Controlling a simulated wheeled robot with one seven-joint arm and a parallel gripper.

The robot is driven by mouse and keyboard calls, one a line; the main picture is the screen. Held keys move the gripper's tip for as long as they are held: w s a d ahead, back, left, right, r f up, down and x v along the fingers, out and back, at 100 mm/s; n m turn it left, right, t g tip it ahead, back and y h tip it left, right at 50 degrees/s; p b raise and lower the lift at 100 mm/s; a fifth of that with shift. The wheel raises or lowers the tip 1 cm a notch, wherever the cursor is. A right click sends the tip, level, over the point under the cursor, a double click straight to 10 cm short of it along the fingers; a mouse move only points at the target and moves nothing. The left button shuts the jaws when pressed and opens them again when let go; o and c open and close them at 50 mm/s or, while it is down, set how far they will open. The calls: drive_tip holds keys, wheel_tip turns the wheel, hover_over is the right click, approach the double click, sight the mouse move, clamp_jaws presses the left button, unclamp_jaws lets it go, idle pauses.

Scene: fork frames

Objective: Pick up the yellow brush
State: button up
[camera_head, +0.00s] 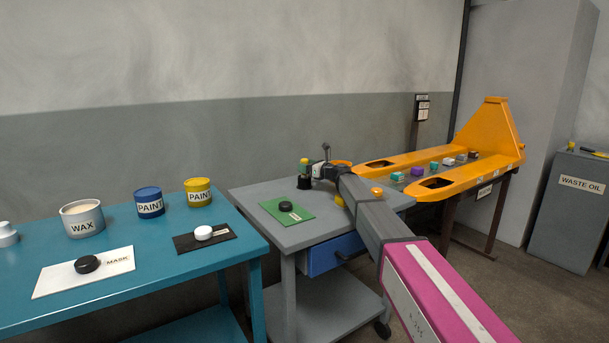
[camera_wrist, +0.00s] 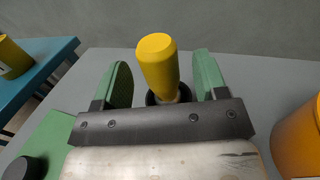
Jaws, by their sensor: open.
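The yellow brush (camera_wrist: 158,65) shows its thick yellow handle in the wrist view, upright above a dark round base on the grey table. In the head view, its yellow top (camera_head: 304,161) is small and partly covered by my gripper. My gripper (camera_wrist: 163,78) is open, with one green finger on each side of the handle. Gaps show between the handle and both fingers in the wrist view. The brush's lower end is mostly hidden behind the gripper's dark bar.
The grey table (camera_head: 270,190) holds a green mat (camera_head: 272,206) with a black puck (camera_head: 286,206). An orange rounded object (camera_wrist: 301,140) stands close on the right in the wrist view. The blue table (camera_head: 60,225) with paint and wax tins is to the left.

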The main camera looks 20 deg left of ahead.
drive_tip(key=x, duration=0.3)
drive_tip(key=shift+w+a, duration=0.15)
drive_tip(key=shift+a, duration=0.1)
drive_tip(key=c, duration=1)
drive_tip(key=s+d+r, duration=0.1)
drive_tip(key=s+r, duration=0.6)
drive_tip(key=s+d+r, duration=0.1)
drive_tip(key=s+r, duration=0.3)
drive_tip(key=shift+s+d, duration=0.25)
drive_tip(key=shift+d, duration=0.1)
